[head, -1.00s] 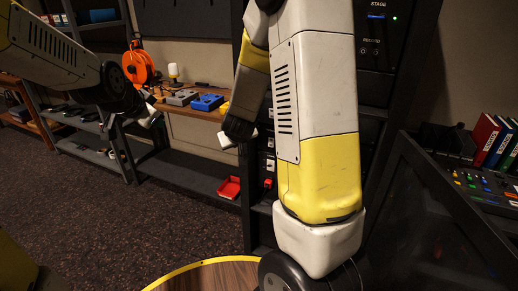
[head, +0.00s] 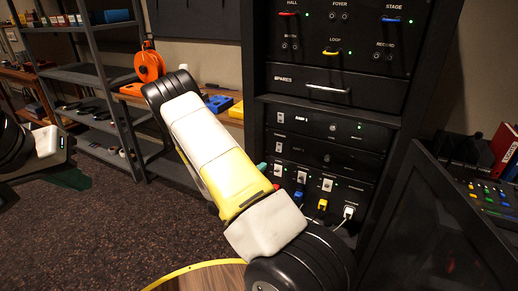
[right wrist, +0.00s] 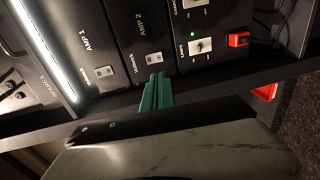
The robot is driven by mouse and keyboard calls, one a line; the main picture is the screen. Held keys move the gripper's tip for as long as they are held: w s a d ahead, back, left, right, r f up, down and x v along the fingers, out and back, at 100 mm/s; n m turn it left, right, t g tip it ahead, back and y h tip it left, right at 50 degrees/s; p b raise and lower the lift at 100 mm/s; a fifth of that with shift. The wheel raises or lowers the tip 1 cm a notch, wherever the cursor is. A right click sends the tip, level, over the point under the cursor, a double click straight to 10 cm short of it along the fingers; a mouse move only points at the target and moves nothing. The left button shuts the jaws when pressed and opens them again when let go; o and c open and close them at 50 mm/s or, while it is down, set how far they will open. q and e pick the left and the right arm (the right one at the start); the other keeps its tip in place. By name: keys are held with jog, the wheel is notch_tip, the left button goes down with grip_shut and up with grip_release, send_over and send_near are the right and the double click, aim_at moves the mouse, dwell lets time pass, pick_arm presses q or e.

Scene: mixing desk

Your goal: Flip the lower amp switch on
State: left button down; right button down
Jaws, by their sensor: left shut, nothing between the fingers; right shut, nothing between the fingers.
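The lower amp, AMP 2 (head: 325,154), sits below AMP 1 (head: 325,127) in the black rack. In the right wrist view the AMP 2 panel (right wrist: 140,25) carries a small pale switch (right wrist: 154,58); its position is too small to tell. My right gripper (right wrist: 157,82) has its green fingers shut and empty, tips close to that switch; I cannot tell whether they touch. In the head view only a green tip of the right gripper (head: 262,167) shows past my arm. My left gripper (head: 72,179) is shut and empty at the far left.
Below the amps is a socket row with switches and a blue plug (head: 298,196), a yellow plug (head: 322,204) and a white plug (head: 348,212). A mixing console (head: 485,190) stands at the right.

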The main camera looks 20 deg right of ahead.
aim_at(279, 151)
jog(key=shift+w+d, duration=0.1)
jog(key=x, duration=1.3)
jog(key=shift+w+d, duration=0.25)
jog(key=shift+w, duration=0.1)
jog(key=shift+w+d, duration=0.1)
jog(key=shift+d, duration=0.05)
jog(key=shift+f, duration=0.1)
